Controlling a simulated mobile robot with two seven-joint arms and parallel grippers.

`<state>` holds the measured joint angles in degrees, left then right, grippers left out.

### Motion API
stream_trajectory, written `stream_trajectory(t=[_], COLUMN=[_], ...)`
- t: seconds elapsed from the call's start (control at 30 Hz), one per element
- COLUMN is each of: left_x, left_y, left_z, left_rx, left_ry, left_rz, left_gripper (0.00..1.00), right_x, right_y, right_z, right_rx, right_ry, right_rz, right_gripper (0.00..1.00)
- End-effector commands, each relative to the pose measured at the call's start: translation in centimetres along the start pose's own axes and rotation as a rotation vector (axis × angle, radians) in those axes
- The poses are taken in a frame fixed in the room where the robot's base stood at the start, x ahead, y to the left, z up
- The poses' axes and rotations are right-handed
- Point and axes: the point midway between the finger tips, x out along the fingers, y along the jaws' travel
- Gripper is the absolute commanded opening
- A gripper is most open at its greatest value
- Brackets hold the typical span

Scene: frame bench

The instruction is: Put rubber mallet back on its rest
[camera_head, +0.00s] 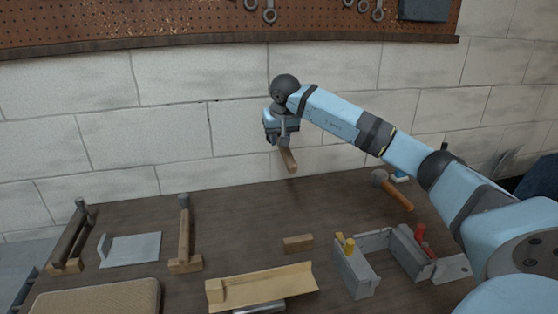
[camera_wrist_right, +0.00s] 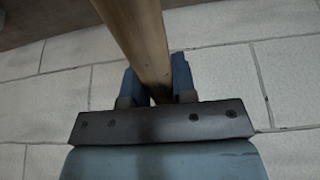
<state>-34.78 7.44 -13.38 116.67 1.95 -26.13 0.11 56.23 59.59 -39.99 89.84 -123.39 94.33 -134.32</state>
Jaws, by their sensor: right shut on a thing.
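My right gripper (camera_head: 283,143) is raised above the back of the bench, in front of the block wall. It is shut on a wooden handle (camera_head: 288,160), which also shows between the fingers in the right wrist view (camera_wrist_right: 140,45). The handle points down and slightly right in the head view. No mallet head shows on it, so I cannot tell that it is the rubber mallet. A hammer-like tool with an orange-brown handle (camera_head: 397,195) and grey head lies at the back right. I cannot tell which bench piece is the mallet's rest. My left gripper is not in view.
A small wooden block (camera_head: 297,243), a tan tray-like piece (camera_head: 262,287) and a grey open frame (camera_head: 352,272) occupy the front. The back middle is clear.

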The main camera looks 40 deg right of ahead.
Motion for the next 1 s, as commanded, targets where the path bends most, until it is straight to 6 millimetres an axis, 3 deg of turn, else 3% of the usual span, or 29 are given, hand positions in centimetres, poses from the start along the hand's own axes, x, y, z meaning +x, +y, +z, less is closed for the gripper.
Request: stream_trajectory(t=[0.2,0.33,0.8,1.0], left_x=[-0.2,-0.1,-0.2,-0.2], left_y=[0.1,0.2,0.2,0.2], left_z=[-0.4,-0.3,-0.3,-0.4], left_rx=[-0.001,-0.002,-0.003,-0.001], left_ry=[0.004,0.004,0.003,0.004], left_rz=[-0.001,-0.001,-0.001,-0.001], left_gripper=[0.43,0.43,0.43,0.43], right_x=[-3.1,-3.1,7.7,10.4], right_y=[0.1,0.1,0.1,0.1], right_z=[4.6,6.7,11.3,12.3], right_rx=[-0.001,-0.003,-0.002,-0.002], right_ry=[-0.139,-0.193,-0.204,-0.199], right_rz=[-0.002,0.003,0.004,0.002], right_gripper=[0.00,0.00,0.00,0.00])
